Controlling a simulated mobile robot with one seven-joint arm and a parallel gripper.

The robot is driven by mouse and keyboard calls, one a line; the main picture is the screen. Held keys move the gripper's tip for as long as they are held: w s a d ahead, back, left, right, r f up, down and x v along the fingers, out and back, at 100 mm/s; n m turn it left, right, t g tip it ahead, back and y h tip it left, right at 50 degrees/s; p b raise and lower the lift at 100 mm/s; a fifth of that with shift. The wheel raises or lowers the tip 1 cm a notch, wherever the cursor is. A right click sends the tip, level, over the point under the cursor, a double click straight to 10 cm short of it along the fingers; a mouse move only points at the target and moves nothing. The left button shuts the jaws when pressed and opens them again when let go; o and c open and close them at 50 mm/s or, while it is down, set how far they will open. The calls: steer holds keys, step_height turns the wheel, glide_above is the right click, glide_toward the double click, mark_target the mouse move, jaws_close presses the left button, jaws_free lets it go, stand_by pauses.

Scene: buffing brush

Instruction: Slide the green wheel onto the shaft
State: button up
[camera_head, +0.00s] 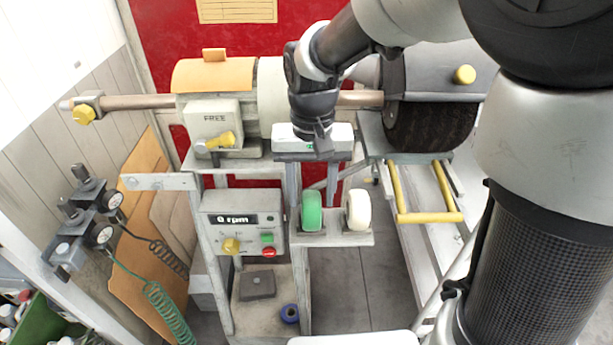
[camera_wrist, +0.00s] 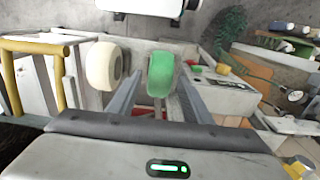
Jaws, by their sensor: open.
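The green wheel (camera_head: 312,210) stands upright on a small grey shelf below the machine. It also shows in the wrist view (camera_wrist: 160,72), centred between my fingers. My gripper (camera_head: 312,188) is open, pointing down, with its fingertips just above the wheel; I cannot tell whether they reach beside its top. The brown shaft (camera_head: 138,103) sticks out horizontally to the left of the motor housing. A grey clamp collar with a yellow knob (camera_head: 84,115) sits on its left end. On the right, the shaft is partly hidden by my wrist.
A white wheel (camera_head: 358,210) stands close to the right of the green one. The control box (camera_head: 243,226) is just left of the shelf. A dark brush wheel (camera_head: 430,122) and yellow bar frame (camera_head: 430,217) are at right. A lever (camera_head: 213,143) marked FREE sits below the orange cover (camera_head: 213,75).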

steer(key=c, duration=0.9)
steer(key=shift+r+p, duration=2.55)
steer(key=shift+r, duration=0.5)
steer(key=shift+r, duration=0.1)
